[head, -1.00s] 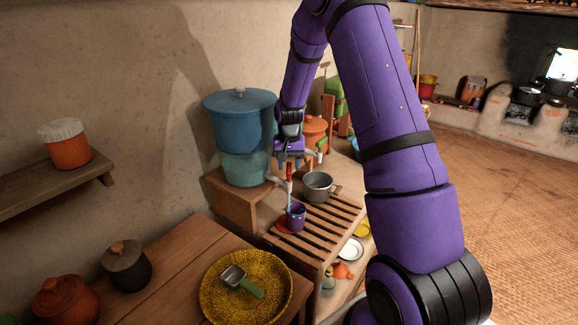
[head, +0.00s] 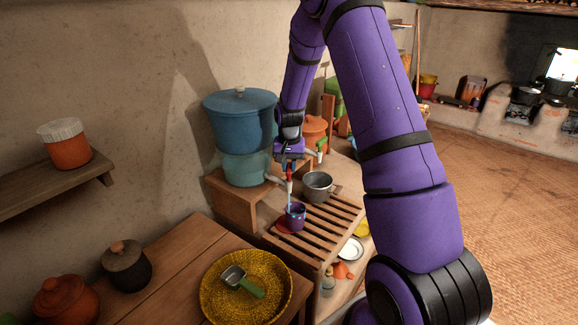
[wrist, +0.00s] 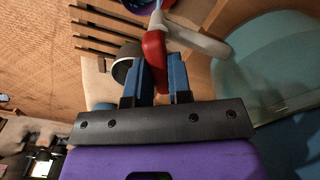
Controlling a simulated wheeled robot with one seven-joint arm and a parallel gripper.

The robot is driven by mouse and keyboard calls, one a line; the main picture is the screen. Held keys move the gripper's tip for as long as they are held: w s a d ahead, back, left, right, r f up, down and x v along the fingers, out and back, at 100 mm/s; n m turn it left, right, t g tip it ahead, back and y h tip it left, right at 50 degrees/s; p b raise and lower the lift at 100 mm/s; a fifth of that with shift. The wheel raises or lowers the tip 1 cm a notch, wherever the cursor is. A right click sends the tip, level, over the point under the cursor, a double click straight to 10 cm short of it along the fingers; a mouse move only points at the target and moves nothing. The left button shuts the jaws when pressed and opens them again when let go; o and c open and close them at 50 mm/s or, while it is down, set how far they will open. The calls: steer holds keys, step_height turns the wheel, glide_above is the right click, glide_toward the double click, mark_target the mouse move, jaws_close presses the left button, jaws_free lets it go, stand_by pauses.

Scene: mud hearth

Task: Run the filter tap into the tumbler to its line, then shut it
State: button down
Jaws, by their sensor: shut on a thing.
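The filter is a blue upper vessel (head: 240,122) on a teal lower vessel (head: 243,169), which fills the right of the wrist view (wrist: 268,62). Its pale tap (wrist: 198,38) has a red lever (wrist: 154,52); the lever also shows in the head view (head: 290,180). My gripper (wrist: 158,82) is shut on the red lever, a blue finger on each side. A thin pale-blue stream falls from the tap into the purple tumbler (head: 295,218), which stands upright on the slatted rack below. The water level and the line cannot be made out.
A grey pot (head: 317,185) stands behind the tumbler on the slatted rack (head: 318,228). An orange vessel (head: 314,130) with a green-levered tap (head: 321,146) stands beyond my gripper. A yellow woven tray (head: 222,306) holding a green-handled scoop (head: 243,282) lies on the near table.

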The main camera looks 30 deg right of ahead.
steer(key=shift+s+d+m, duration=0.1)
steer(key=shift+s+m, duration=0.05)
steer(key=shift+m, duration=1.4)
steer(key=shift+s+d+m, duration=0.1)
steer(key=shift+m, duration=1.45)
steer(key=c, duration=1)
jaws_free()
steer(key=shift+c, duration=0.2)
step_height(320, 180, up, 11)
steer(key=shift+f, duration=0.1)
